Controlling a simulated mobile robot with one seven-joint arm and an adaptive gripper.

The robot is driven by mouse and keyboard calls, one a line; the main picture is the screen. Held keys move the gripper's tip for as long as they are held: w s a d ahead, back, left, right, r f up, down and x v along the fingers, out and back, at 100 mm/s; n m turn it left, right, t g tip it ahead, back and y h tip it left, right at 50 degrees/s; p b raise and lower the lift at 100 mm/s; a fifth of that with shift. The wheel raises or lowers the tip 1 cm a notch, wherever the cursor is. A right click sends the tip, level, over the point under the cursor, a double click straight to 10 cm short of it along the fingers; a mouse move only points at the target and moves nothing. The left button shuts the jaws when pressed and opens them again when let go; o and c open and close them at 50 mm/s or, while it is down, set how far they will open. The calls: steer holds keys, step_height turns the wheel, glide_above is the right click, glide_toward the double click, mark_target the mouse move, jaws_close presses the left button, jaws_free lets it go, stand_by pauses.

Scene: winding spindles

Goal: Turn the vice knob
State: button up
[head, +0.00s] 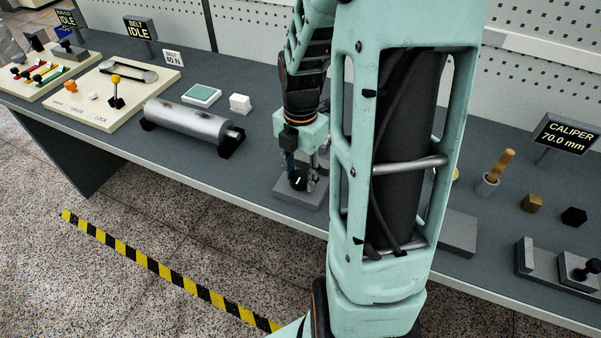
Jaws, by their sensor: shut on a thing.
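A black knob (299,181) with a white mark on its face sits on a low grey base plate (312,199) near the bench's front edge, at the picture's centre. My gripper (299,172) points down over it, and its fingers are shut on the knob from both sides. My pale green forearm hides what lies just right of it. At the far right, a grey block device (540,262) carries another black knob (590,266); it is cut by the picture edge. I cannot tell from labels which knob belongs to a vice.
Left on the bench (245,170) are a metal roller (188,120) on black supports, a green-topped block (201,95), a white block (240,103) and a lever panel (85,108). Right are a wooden-handled tool (497,166), small blocks (532,203) and a caliper display (567,137) reading 70.0 mm.

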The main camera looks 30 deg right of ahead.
mark_target(300, 176)
steer(key=o, duration=1.2)
steer(key=shift+c, duration=0.2)
steer(key=shift+r, duration=0.1)
step_height(300, 176, up, 12)
